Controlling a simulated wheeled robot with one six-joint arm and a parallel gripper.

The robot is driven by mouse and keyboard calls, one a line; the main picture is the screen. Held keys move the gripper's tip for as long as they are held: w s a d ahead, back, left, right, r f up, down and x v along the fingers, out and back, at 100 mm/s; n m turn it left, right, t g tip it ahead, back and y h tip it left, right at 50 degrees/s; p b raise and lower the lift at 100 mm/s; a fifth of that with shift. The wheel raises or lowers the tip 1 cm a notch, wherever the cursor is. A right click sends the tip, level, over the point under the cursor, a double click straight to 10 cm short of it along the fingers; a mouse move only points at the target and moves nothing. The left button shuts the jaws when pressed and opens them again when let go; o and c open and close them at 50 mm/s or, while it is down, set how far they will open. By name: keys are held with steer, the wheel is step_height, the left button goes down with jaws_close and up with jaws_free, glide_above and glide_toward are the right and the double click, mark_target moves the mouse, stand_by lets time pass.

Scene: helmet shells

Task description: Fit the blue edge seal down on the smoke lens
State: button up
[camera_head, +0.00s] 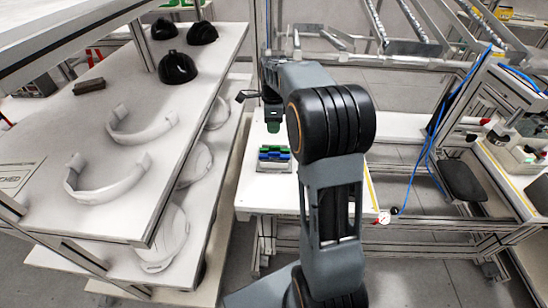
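A small blue piece (275,156), which may be the edge seal, lies with green pieces (271,149) on a small fixture (273,167) on the white table. I cannot tell whether the blue piece is seated on anything. The smoke lens cannot be made out; dark parts at the fixture are too small to name. My gripper (272,126) points down above and behind the fixture in the picture, apart from it. Its fingertips are too small to show whether they are open or shut, or whether they hold something.
The white table (257,199) is mostly bare around the fixture. At left, a shelf (42,190) holds pale curved visor-like parts (107,180), black helmet shells (177,67) and a dark block (89,86). A metal-framed bench (500,170) and a blue hose (432,150) are at right.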

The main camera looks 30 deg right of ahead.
mark_target(274, 153)
steer(key=f, duration=1.3)
steer(key=shift+w+d+f, duration=0.2)
steer(key=shift+d+f, duration=0.05)
steer(key=shift+f, duration=0.05)
steer(key=shift+c, duration=0.2)
jaws_close()
